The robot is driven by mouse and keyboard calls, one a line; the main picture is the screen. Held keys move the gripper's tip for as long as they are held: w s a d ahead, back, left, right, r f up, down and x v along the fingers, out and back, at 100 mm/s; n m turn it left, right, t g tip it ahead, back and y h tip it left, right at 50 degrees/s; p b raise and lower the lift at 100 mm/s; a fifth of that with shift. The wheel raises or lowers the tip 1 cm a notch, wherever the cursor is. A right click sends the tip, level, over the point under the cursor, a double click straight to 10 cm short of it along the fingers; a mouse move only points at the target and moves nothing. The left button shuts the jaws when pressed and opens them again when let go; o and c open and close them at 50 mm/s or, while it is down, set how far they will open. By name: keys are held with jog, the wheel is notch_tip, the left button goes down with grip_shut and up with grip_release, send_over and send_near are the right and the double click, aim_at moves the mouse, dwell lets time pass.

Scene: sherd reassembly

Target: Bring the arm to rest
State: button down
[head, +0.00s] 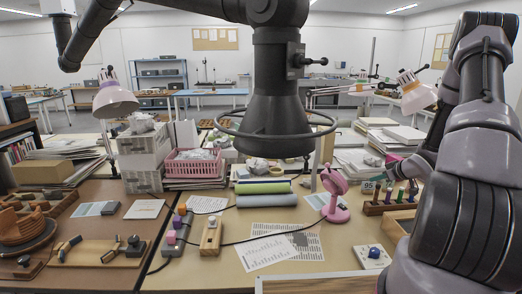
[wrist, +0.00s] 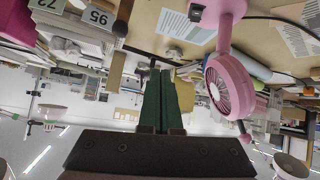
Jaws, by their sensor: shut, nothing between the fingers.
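My gripper (wrist: 160,74) shows in the wrist view with its two green fingers side by side and touching, nothing between them. It is held up above the bench, clear of the objects around it. In the head view my grey arm fills the right side, bent, and the gripper end is mostly hidden behind it. The wrist picture is upside down. A pink fan (head: 334,193) stands on the bench; it also shows in the wrist view (wrist: 228,85), to the right of the fingers.
A dark lamp-like fixture (head: 276,110) with a ring hangs over the bench middle. A wooden tool rack (head: 378,208) stands close to my arm. A pink basket (head: 193,163) and stacked boxes (head: 145,155) are at the back. Printed sheets (head: 266,251) lie flat in front.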

notch_tip(320, 180, up, 14)
jog(key=m+h, duration=0.2)
jog(key=h, duration=0.2)
jog(key=s+a+r+m+h, duration=0.1)
jog(key=s+a+r, duration=0.1)
jog(key=r, duration=0.3)
jog(key=s+a+r+m+g, duration=0.1)
jog(key=s+a+r, duration=0.1)
jog(key=s+r, duration=0.15)
jog(key=s+a+r+m+h, duration=0.1)
jog(key=s+a+r, duration=0.1)
jog(key=r, duration=0.4)
jog(key=s+a+r+m+y, duration=0.1)
jog(key=s+a+r, duration=0.2)
jog(key=s+a, duration=0.2)
jog(key=s+a+r+m+g+y, duration=0.1)
jog(key=s+a, duration=0.5)
jog(key=s, duration=0.6)
jog(key=s+a+r+m+y, duration=0.2)
jog(key=s+a+r, duration=0.3)
jog(key=s, duration=0.3)
jog(key=shift+s+a+m+g+y, duration=0.3)
jog(key=shift+s+a, duration=0.1)
jog(key=shift+a, duration=0.35)
